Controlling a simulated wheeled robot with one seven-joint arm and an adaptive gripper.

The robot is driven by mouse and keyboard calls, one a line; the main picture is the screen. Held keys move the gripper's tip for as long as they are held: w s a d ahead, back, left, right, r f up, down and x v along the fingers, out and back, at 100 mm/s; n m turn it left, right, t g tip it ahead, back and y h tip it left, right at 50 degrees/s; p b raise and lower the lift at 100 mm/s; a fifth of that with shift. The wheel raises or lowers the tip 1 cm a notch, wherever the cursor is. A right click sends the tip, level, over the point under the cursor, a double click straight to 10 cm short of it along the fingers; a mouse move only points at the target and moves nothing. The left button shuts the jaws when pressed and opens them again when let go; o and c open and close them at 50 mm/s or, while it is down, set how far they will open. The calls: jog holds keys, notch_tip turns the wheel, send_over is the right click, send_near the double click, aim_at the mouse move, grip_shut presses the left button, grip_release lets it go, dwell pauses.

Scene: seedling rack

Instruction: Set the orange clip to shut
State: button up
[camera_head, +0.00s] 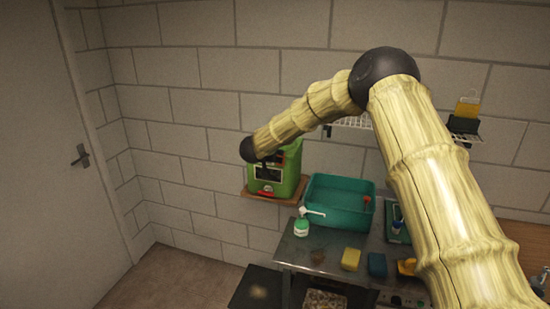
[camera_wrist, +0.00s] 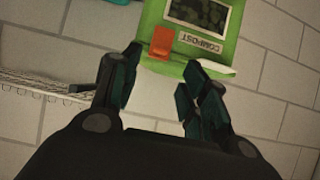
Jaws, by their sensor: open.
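The orange clip (camera_wrist: 162,42) shows in the wrist view on the green compost container (camera_wrist: 149,13), beside the upside-down COMPOST label (camera_wrist: 200,42). I cannot tell from its look whether the clip is open or shut. In the head view the container (camera_head: 284,182) stands against the wall, with a small red-orange part (camera_head: 265,193) low on its front that may be the clip. My gripper (camera_wrist: 160,76) is open and empty. In the wrist view its fingers are spread to either side below the clip, apart from it.
The container stands on a small wooden shelf (camera_head: 272,199). A wire rack (camera_wrist: 45,82) lies left in the wrist view.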

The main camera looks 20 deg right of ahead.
jog(key=shift+v, duration=0.85)
jog(key=shift+f, duration=0.2)
jog(key=s+a+f+n+y, duration=0.1)
jog(key=s+a+f+n, duration=0.1)
jog(key=s+f, duration=0.6)
jog(key=s+a+f+n+y, duration=0.1)
jog(key=s+f, duration=0.3)
jog(key=f, duration=0.7)
jog(key=s+a+f+n+g+y, duration=0.2)
jog(key=s+f+g, duration=0.1)
jog(key=s+f, duration=1.35)
jog(key=s+f+n+g+y, duration=0.1)
jog(key=s+f+g, duration=0.2)
jog(key=s, duration=1.9)
jog(key=s+f+g+y, duration=0.2)
jog(key=s+g, duration=0.2)
jog(key=s, duration=1.8)
notch_tip(320, 180, down, 13)
jog(key=b, duration=1.2)
jog(key=shift+w+d, duration=0.15)
jog(key=shift+d, duration=0.05)
